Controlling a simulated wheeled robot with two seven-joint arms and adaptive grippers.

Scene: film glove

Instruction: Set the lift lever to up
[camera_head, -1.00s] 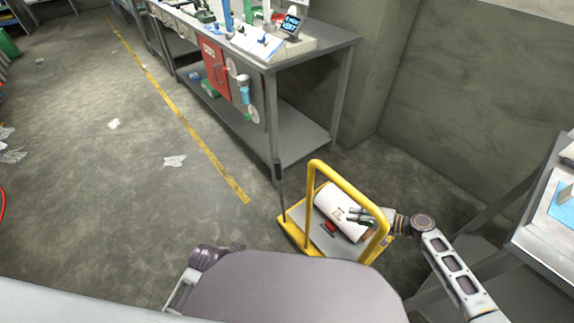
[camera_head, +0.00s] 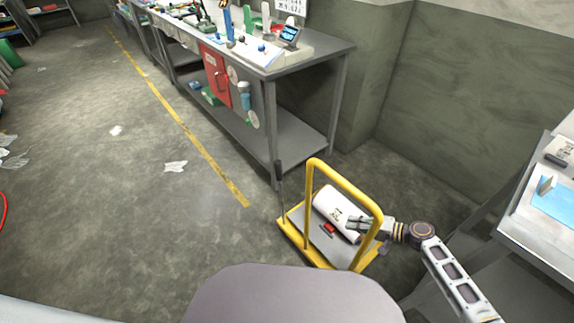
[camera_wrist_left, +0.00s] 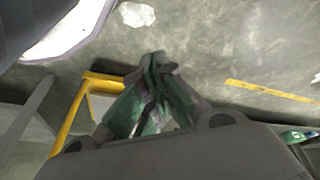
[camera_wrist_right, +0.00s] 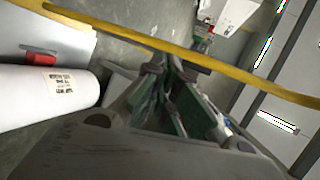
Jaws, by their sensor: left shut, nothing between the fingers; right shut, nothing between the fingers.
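A thin dark upright lever (camera_head: 280,178), which looks like the lift lever, stands at the left corner of a yellow cart (camera_head: 344,182). Its lower end is near the cart's deck; I cannot read any setting on it. My right gripper (camera_head: 358,224) is shut and empty, by the cart's yellow handle frame and the right end of the white roll, well to the right of the lever. It also shows in the right wrist view (camera_wrist_right: 165,70). My left gripper (camera_wrist_left: 158,68) is shut and empty in the left wrist view, with yellow cart frame behind it; the head view does not show it.
A labelled white roll (camera_head: 335,213) and a small red object (camera_head: 329,229) lie on the cart's deck. A grey workbench (camera_head: 300,66) stands behind. Another table (camera_head: 530,228) is at the right. Open floor (camera_head: 120,200) lies left of the cart.

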